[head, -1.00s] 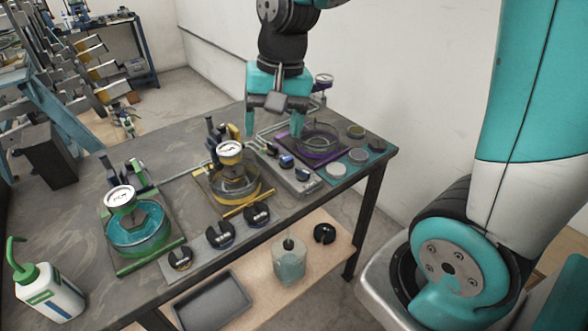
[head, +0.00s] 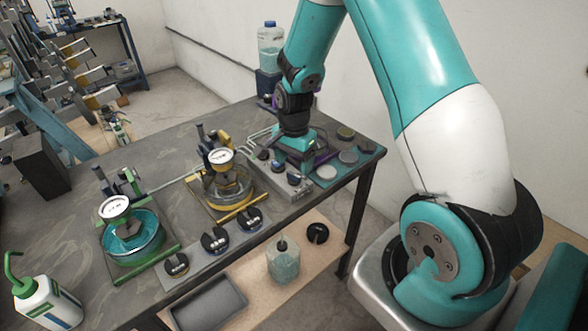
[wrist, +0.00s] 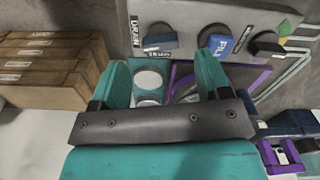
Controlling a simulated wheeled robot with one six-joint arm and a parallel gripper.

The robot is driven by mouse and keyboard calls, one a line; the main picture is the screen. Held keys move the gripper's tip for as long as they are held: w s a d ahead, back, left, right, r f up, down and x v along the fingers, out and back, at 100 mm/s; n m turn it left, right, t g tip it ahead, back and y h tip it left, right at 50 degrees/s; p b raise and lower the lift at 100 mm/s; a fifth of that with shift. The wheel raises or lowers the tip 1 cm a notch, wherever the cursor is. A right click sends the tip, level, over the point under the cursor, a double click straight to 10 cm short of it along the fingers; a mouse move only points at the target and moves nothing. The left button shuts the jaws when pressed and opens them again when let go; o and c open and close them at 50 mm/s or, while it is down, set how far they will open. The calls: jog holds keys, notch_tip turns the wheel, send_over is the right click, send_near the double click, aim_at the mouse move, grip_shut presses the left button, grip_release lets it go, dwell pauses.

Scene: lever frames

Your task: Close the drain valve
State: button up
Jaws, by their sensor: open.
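The dark drain valve knob (wrist: 160,38) is on a grey valve panel (wrist: 185,20), beside a label reading DRAIN, in the wrist view. To its right are a blue knob (wrist: 216,42) marked FILL and a black knob (wrist: 268,43). The panel also shows in the head view (head: 306,188). My gripper (wrist: 162,64) is open, its two teal fingers apart with nothing visible held between them. The drain knob appears ahead of the gap between the fingertips, and no contact shows. In the head view, my gripper (head: 300,153) is low over the panel's right side; its fingertips are unclear.
The purple-framed station (wrist: 262,76) is close by my gripper, with round dishes (head: 348,157) beside it. A yellow-framed vessel (head: 228,185) and a green-framed vessel (head: 132,238) stand to the left. A clear bottle (head: 271,45) stands behind my arm.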

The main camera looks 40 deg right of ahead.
aim_at(294, 174)
jog(key=shift+f, duration=2.1)
jog(key=c, duration=0.9)
